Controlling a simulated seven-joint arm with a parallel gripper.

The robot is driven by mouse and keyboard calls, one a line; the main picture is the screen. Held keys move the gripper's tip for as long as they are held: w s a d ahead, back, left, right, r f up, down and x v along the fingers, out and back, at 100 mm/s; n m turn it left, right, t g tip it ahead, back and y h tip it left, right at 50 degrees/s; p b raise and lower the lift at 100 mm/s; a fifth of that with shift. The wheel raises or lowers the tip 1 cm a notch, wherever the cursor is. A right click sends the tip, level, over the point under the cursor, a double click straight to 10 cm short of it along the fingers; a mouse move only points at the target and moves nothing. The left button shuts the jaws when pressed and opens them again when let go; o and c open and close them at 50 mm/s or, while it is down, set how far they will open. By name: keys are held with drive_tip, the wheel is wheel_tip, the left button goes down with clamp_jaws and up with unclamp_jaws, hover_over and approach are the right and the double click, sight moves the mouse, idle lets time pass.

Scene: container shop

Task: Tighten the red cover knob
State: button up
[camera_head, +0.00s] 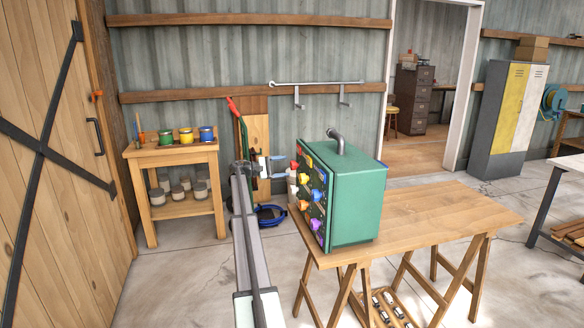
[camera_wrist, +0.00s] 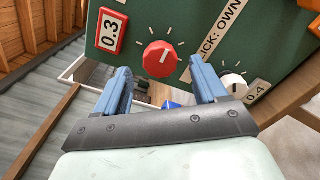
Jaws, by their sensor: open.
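The red knob (camera_wrist: 160,59), round with a white pointer line, sits on the dark green panel (camera_wrist: 190,22) in the wrist view, with white tick marks around it. In the head view my gripper (camera_head: 271,166) is beside the knob-covered face of the green box (camera_head: 357,200). Which knob there is this red one is hard to tell.
A white knob (camera_wrist: 234,84) with a "0.4" label is close to the right finger. Several coloured knobs crowd the box's face. The box stands on a wooden trestle table (camera_head: 450,215). A stand (camera_head: 172,152) with paint tins is at left.

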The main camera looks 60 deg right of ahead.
sight(291, 166)
drive_tip(key=shift+x, duration=2.4)
drive_tip(key=c, duration=1)
